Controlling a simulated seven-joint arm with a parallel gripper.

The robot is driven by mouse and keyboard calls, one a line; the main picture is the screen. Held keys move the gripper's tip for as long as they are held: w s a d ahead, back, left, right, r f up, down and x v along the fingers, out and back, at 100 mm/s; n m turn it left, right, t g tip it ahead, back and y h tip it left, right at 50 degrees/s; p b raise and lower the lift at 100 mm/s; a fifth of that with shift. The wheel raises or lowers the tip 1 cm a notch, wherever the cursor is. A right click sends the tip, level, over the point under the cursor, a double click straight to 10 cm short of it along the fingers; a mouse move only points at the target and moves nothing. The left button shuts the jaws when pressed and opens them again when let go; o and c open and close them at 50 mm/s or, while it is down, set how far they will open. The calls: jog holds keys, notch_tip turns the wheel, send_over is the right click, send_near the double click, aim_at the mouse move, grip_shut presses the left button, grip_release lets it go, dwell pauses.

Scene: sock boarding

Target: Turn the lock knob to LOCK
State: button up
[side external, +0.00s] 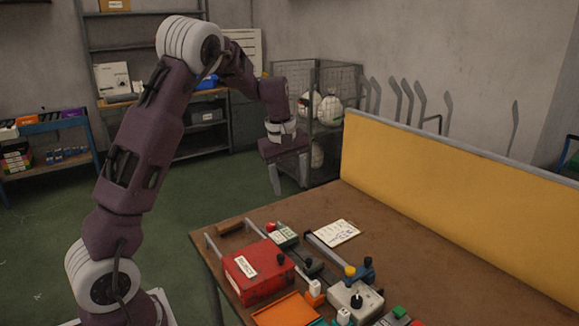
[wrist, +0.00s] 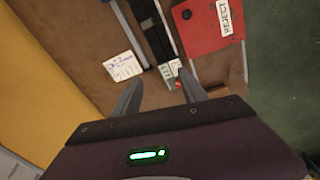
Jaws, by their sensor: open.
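A grey-white box (side external: 340,297) with a dark knob (side external: 356,300) stands near the front. I cannot tell which knob is the lock knob, and no LOCK mark is readable.
The brown table (side external: 400,255) holds a white paper (side external: 333,233), a small unit with a red button (side external: 271,227), an orange tray (side external: 287,311) and blue and yellow parts. A yellow partition (side external: 450,185) closes its back edge. A wire cage (side external: 335,90) stands behind my gripper.

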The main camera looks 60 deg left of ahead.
jog(key=s+d+r+m+h, duration=0.1)
jog(key=s+d+r, duration=0.2)
jog(key=r, duration=0.3)
jog(key=shift+d+r+m+t, duration=0.3)
jog(key=shift+d+r+m, duration=0.1)
jog(key=shift+d, duration=0.35)
